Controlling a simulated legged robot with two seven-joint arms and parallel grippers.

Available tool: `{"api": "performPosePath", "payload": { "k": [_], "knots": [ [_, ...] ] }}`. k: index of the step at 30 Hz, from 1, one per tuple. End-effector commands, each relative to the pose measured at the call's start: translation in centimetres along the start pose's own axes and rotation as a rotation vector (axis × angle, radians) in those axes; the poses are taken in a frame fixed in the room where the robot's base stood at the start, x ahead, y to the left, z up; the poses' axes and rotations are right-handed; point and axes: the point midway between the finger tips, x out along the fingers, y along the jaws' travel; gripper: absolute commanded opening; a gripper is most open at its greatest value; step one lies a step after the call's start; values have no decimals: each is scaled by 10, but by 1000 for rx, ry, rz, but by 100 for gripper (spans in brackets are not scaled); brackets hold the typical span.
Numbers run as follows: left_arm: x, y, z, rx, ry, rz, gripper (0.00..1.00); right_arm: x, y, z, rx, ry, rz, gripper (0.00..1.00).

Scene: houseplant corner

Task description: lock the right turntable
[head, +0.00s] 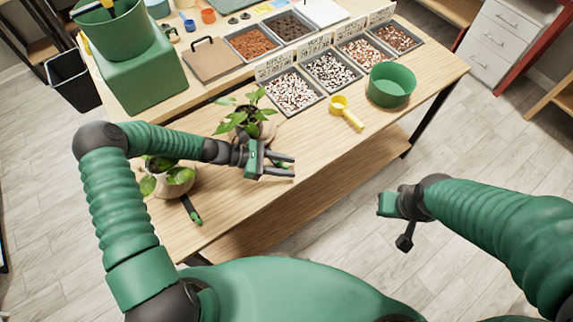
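A potted plant (250,122) with green leaves stands mid-table, partly behind my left gripper. A second plant (172,178) stands to the left, with a black lever with a green tip (196,217) in front. My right gripper (398,222) hangs off the table's front edge; its fingers are unclear.
Trays of pebbles (290,92) and soil (252,43) line the back. A yellow scoop (346,112) and a green bowl (390,85) lie to the right. A green pot (118,35) stands on a green block (142,78). The wooden tabletop (315,135) is clear right of my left gripper.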

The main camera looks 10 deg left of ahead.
Motion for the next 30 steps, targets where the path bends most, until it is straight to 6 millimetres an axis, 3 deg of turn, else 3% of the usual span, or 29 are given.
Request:
{"api": "performPosePath", "payload": {
  "k": [9,13,17,24,30],
  "knots": [
    [0,-1,0,0,-1,-2,35,0,0,0,0,0,0,0],
    [-11,0,0,1,0,1,35,1,0,0,0,0,0,0],
    [-41,1,-1,1,1,4,35,2,0,0,0,0,0,0],
    [-112,2,-3,0,2,4,35,5,0,1,0,0,0,0],
    [-156,2,-3,-1,-1,1,35,7,0,2,0,0,0,0]
  ]
}}
